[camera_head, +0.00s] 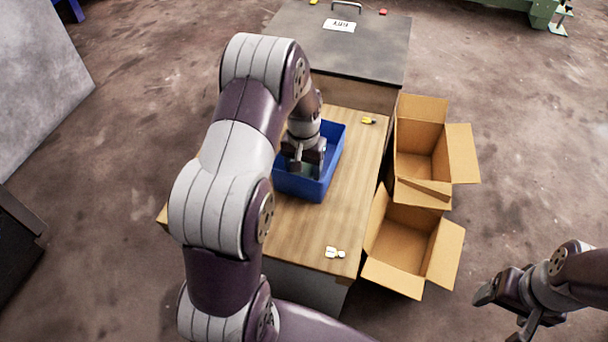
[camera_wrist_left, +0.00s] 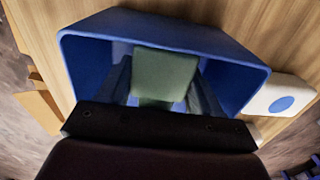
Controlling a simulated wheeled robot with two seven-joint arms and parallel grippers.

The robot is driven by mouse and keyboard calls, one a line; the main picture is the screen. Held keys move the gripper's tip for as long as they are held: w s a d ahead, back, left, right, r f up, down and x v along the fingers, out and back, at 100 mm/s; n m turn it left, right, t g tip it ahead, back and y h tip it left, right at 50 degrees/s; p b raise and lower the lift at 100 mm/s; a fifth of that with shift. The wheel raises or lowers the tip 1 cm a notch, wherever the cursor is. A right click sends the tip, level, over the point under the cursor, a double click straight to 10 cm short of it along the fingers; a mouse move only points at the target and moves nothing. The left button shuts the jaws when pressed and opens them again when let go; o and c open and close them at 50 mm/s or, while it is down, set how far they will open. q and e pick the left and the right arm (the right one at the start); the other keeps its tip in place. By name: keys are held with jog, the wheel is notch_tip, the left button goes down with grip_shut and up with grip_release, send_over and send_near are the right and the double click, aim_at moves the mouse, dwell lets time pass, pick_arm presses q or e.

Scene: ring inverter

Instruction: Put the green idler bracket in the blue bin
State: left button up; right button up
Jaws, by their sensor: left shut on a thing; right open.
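The blue bin (camera_head: 298,188) stands on the wooden table, partly hidden behind my left arm in the head view. My left gripper (camera_head: 305,167) points down inside the bin opening. In the left wrist view the green idler bracket (camera_wrist_left: 165,75) is between the two fingers of my left gripper (camera_wrist_left: 162,90), which is shut on it. The walls of the blue bin (camera_wrist_left: 88,62) surround the bracket in that view. I cannot tell whether the bracket touches the bin floor. My right gripper (camera_head: 504,314) is open and empty, off to the right over the floor.
Two open cardboard boxes (camera_head: 415,165) (camera_head: 398,240) stand along the right side of the wooden table (camera_head: 355,190). A dark-topped cabinet (camera_head: 365,45) stands behind. A white piece with a blue disc (camera_wrist_left: 284,96) lies beside the bin.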

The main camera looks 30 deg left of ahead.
pick_arm(q)
jog(key=shift+w+f, duration=0.1)
jog(key=shift+f, duration=0.35)
jog(key=shift+r, duration=0.15)
pick_arm(e)
jog(key=shift+f, duration=0.2)
pick_arm(q)
jog(key=o, duration=1.6)
jog(key=shift+f, duration=0.2)
jog(key=shift+r, duration=0.1)
